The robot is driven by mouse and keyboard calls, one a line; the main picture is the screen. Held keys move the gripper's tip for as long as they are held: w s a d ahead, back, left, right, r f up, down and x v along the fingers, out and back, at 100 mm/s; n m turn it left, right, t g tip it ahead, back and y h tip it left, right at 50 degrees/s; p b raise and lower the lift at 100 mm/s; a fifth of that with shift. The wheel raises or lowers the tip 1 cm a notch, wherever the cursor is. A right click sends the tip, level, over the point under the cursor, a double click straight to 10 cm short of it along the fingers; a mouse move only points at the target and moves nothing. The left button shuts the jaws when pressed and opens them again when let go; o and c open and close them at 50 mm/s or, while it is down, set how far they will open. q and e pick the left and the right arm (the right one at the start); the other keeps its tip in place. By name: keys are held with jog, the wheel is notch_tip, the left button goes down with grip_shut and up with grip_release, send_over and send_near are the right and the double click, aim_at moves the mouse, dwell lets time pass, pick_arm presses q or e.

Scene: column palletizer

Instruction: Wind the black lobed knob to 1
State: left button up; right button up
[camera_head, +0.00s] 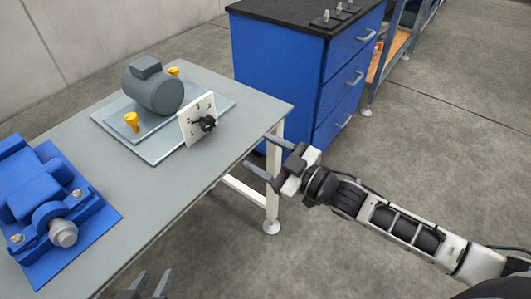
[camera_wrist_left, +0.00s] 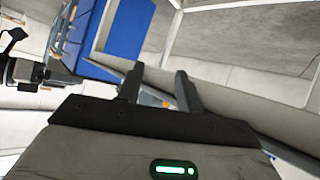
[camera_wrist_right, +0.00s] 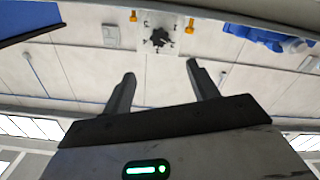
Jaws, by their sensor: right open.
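The black lobed knob (camera_head: 208,123) sits on a tilted white dial plate (camera_head: 188,128) beside a grey motor on the table. The marks on the plate are too small to read, so I cannot tell the knob's setting. My right gripper (camera_head: 256,150) is open and empty, off the table's right edge, apart from the knob and pointing towards it. In the right wrist view the knob (camera_wrist_right: 159,38) shows beyond and between the fingertips (camera_wrist_right: 161,70). My left gripper (camera_head: 152,277) is at the bottom edge of the head view; its fingers (camera_wrist_left: 159,72) stand apart with nothing between them.
The grey table (camera_head: 150,190) also holds the grey motor (camera_head: 155,85) on a plate with yellow knobs (camera_head: 131,121), and a blue machine (camera_head: 45,205) at the left. A blue drawer cabinet (camera_head: 280,75) stands behind the table. The tabletop in front of the dial is clear.

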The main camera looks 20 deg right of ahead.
jog(key=m+b, duration=0.5)
jog(key=b, duration=0.1)
send_near(211, 125)
jog(key=x, duration=0.7)
jog(key=shift+w+a, duration=0.15)
jog(key=shift+a, duration=0.05)
jog(key=shift+w+a, duration=0.3)
jog(key=shift+w, duration=0.1)
pick_arm(q)
jog(key=f, duration=0.3)
jog(key=shift+w+d, duration=0.1)
jog(key=shift+d, duration=0.1)
jog(key=shift+t, duration=0.3)
pick_arm(e)
jog(key=c, duration=1)
